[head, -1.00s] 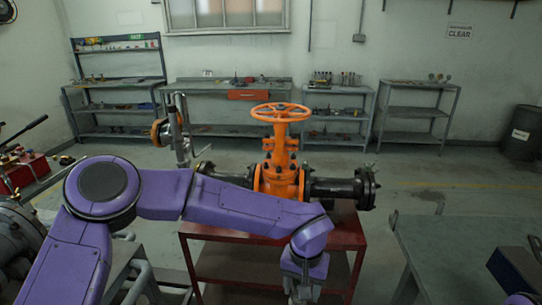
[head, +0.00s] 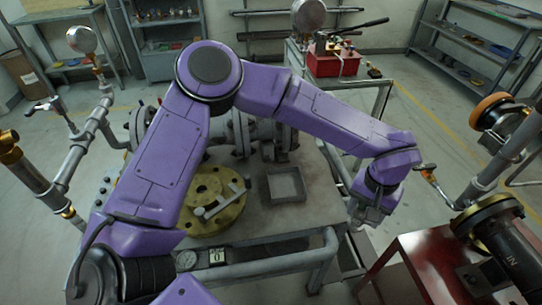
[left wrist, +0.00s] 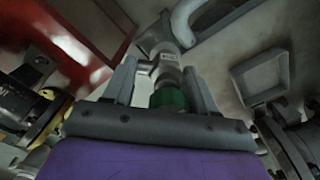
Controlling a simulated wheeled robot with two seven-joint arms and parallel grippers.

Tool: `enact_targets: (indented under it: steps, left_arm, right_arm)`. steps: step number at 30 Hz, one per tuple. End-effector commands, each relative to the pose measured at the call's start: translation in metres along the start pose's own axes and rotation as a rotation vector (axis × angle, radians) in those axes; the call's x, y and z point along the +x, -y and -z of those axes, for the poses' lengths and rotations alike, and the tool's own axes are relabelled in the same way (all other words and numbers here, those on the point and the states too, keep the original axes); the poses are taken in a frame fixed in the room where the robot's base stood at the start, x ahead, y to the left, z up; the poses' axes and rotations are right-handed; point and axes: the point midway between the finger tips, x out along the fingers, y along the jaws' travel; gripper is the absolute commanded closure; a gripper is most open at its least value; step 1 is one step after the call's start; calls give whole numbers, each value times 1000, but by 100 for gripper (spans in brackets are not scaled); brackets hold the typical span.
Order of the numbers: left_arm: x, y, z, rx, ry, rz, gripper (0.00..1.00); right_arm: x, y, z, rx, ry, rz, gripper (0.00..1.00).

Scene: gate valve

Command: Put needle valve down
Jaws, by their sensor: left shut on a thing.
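The needle valve (left wrist: 168,70) shows in the left wrist view as a small grey metal body with a green part (left wrist: 168,98) near the palm. My left gripper (left wrist: 159,76) is shut on it, one finger on each side. In the head view my left gripper (head: 368,214) points down near the right end of the bench, to the right of a square grey tray (head: 287,198). The valve is not clearly visible there. The tray also shows in the left wrist view (left wrist: 282,98), off to the right of the valve. My right gripper is out of view.
A yellow round flange (head: 226,212) with tools on it lies on the bench left of the tray. A grey tube rail (head: 270,258) runs along the bench front. A red table (head: 420,268) with a black flanged pipe (head: 505,245) stands at right. A red toolbox (head: 334,62) is behind.

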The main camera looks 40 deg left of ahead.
Motion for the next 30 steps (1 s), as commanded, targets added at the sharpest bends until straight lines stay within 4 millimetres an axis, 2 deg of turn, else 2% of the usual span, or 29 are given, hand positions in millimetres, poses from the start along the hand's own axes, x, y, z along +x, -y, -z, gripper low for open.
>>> enact_targets:
  steps: [2,5,9,16,24,30]
  left_arm:
    - [-9,11,6,-86,-2,-2,100]
    - [-21,40,16,-295,-4,-4,100]
    - [-41,100,27,-711,-3,-7,100]
    - [-68,195,30,-1475,-3,-9,100]
    - [-84,284,10,-2381,-3,-7,100]
    - [-84,330,-18,-3056,-4,1,100]
  right_arm:
    - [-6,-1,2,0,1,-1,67]
    - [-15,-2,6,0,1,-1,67]
    - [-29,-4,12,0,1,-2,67]
    - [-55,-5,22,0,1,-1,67]
    - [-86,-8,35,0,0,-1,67]
    - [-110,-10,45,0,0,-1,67]
